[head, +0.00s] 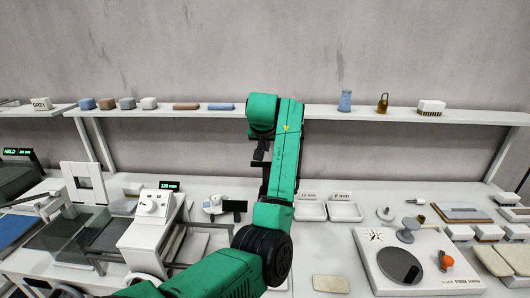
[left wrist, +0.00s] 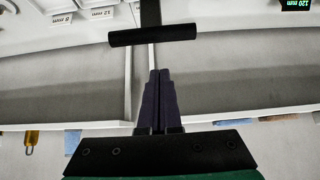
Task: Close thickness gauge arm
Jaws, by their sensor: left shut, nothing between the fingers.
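My left gripper (head: 260,153) hangs from the green arm at the middle of the head view, just above a black crossbar (head: 258,164). This bar sits on a dark upright post (head: 265,182) and looks like the raised arm of the thickness gauge. In the left wrist view the two dark fingers (left wrist: 158,72) are shut together and empty. The crossbar (left wrist: 153,36) lies across the view just beyond their tips, with a visible gap. The gauge's base is mostly hidden behind my arm. My right gripper is not in view.
Two white trays (head: 346,212) labelled 12 mm and 8 mm stand right of my arm. A small dark display (head: 234,206) is left of it. A shelf (head: 330,111) with small blocks runs behind.

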